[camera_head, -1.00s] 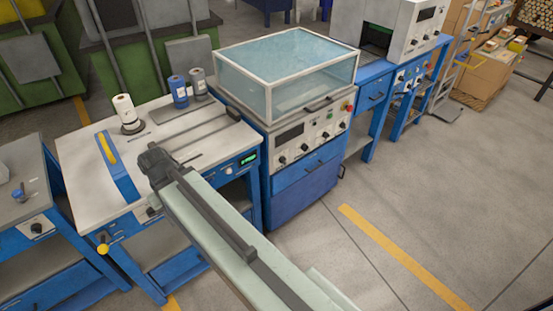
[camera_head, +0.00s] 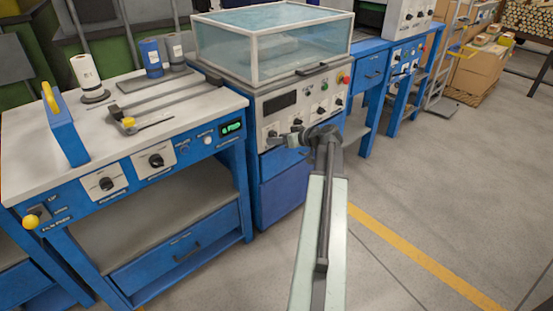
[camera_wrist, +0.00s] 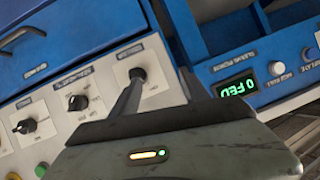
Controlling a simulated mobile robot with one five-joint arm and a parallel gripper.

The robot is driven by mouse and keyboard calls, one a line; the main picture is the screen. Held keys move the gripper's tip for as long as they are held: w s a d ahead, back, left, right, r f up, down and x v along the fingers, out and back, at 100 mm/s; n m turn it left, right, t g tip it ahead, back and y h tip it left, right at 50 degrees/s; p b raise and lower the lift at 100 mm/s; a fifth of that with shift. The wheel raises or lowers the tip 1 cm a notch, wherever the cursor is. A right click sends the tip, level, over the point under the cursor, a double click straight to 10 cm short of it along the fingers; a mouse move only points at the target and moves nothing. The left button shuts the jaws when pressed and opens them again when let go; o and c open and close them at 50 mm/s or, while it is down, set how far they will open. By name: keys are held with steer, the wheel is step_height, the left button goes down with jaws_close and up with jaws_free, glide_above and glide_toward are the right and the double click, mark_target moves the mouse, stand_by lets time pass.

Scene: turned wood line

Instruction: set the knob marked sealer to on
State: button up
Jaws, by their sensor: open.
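A machine with a clear hood (camera_head: 275,45) has a light panel with several dark knobs on its front. The leftmost panel knob (camera_head: 272,133) is beside my gripper (camera_head: 288,138), which is open and empty in front of the panel. In the wrist view this knob (camera_wrist: 138,73) shows at the far end of the thin finger of my gripper (camera_wrist: 128,96); I cannot tell whether they touch. A second knob (camera_wrist: 82,102) and a third knob (camera_wrist: 28,125) sit further left. The labels, including any sealer marking, are too small and turned to read surely.
A blue bench (camera_head: 180,87) with its own knobs and green display (camera_head: 231,128) stands left of the machine. The display also shows right in the wrist view (camera_wrist: 238,87). A blue drawer (camera_wrist: 45,40) lies beside the panel. The floor (camera_head: 420,190) at right is clear.

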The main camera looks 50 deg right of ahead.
mark_target(276, 136)
steer(key=s+d, duration=0.2)
steer(key=d, duration=0.2)
steer(key=shift+t+h, duration=0.4)
steer(key=b+x, duration=0.3)
steer(key=x, duration=0.4)
steer(key=shift+w+f, duration=0.25)
steer(key=shift+f, duration=0.1)
steer(key=shift+c, duration=0.3)
jaws_close()
